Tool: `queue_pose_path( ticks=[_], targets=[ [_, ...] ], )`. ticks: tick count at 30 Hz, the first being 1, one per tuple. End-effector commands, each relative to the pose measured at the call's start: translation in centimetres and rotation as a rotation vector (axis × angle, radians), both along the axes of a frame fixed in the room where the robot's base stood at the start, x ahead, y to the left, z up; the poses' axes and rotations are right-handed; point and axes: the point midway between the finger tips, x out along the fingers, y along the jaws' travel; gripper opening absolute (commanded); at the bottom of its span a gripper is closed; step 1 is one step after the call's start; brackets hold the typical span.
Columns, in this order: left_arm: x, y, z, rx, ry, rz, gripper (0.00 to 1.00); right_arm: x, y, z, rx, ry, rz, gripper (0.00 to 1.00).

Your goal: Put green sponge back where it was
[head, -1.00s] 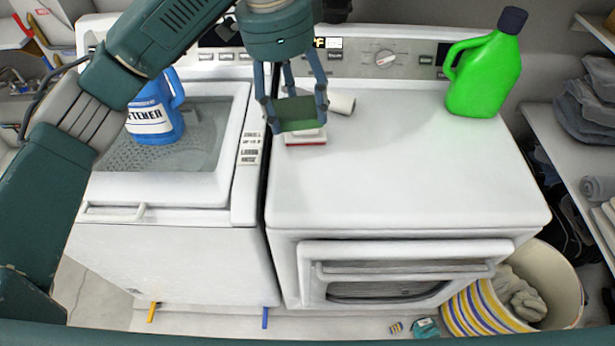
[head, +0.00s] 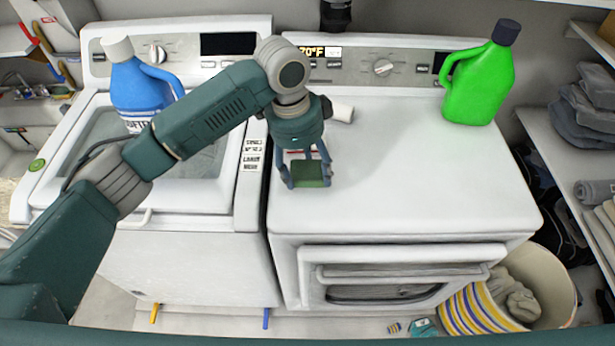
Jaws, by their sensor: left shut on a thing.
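The green sponge (head: 307,172) is a small dark green block between the fingers of my left gripper (head: 306,178). The gripper points down over the left part of the white dryer top (head: 420,190). It is shut on the sponge. I cannot tell whether the sponge touches the dryer top or hangs just above it. A small white and red item (head: 296,152) shows just behind the gripper, mostly hidden by it. My right gripper is not in view.
A white cylinder (head: 343,113) lies behind the gripper. A green jug (head: 481,84) stands at the dryer's back right. A blue softener jug (head: 135,85) stands on the washer (head: 240,205) at left. The dryer's middle and front are clear.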

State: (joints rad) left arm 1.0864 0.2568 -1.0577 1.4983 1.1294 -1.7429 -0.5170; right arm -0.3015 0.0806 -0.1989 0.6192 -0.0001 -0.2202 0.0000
Motion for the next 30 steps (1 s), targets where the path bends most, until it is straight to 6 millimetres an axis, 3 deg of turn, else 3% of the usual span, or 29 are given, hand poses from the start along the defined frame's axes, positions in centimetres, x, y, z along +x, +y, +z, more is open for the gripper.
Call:
queue_pose_path(
  ticks=[9,20,21,23,30],
  targets=[
    [-0.1,0.1,-3.9,0.001,0.002,0.001,0.4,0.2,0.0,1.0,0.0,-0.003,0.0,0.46],
    [0.0,0.1,-4.3,0.002,0.002,0.001,0.4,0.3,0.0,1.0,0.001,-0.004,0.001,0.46],
    [0.0,0.1,-4.3,0.001,0.001,0.001,0.65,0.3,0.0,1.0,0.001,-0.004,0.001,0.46],
    [0.0,0.1,-4.3,0.001,0.001,0.001,0.77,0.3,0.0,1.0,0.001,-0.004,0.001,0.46],
    [0.0,0.0,-4.3,0.001,0.001,0.001,0.8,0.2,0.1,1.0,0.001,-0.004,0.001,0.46]
  ],
)
